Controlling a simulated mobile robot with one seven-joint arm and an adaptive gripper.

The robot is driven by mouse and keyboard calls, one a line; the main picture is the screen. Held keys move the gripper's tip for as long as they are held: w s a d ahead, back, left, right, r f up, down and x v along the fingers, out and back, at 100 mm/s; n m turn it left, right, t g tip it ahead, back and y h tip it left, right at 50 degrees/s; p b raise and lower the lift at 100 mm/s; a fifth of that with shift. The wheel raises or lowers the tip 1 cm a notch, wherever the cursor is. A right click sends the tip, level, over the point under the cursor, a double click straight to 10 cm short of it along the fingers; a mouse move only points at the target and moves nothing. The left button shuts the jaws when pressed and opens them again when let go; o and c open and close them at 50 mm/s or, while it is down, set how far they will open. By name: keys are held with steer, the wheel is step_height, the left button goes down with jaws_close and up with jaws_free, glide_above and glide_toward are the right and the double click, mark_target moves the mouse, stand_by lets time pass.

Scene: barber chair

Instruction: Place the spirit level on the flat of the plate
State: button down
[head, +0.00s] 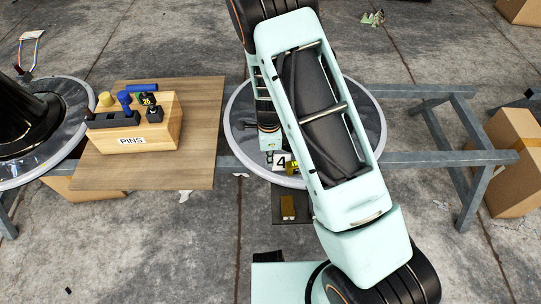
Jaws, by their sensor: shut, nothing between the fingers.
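The round grey plate (372,112) lies in the middle of the head view, its centre covered by my arm. My gripper (270,158) points down over the plate's lower left part, shut and empty, and is small and partly hard to make out. I cannot tell for certain which of these is the spirit level.
A wooden box labelled PINS (132,140), holding blue, black and yellow pieces, stands on a wooden board (200,170) at left. Another round base (62,150) is at far left. A grey metal frame (430,158) and a cardboard box (515,150) are at right.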

mark_target(288, 163)
step_height(288, 163, down, 4)
steer(key=shift+f+b, duration=0.25)
steer(key=shift+b, duration=0.35)
steer(key=d, duration=0.2)
steer(key=d+b, duration=0.1)
steer(key=shift+w+f, duration=0.1)
steer(key=shift+w, duration=0.15)
steer(key=shift+d, duration=0.5)
steer(key=shift+w+d, duration=0.15)
steer(key=shift+d, duration=1.25)
steer(key=shift+a, duration=0.2)
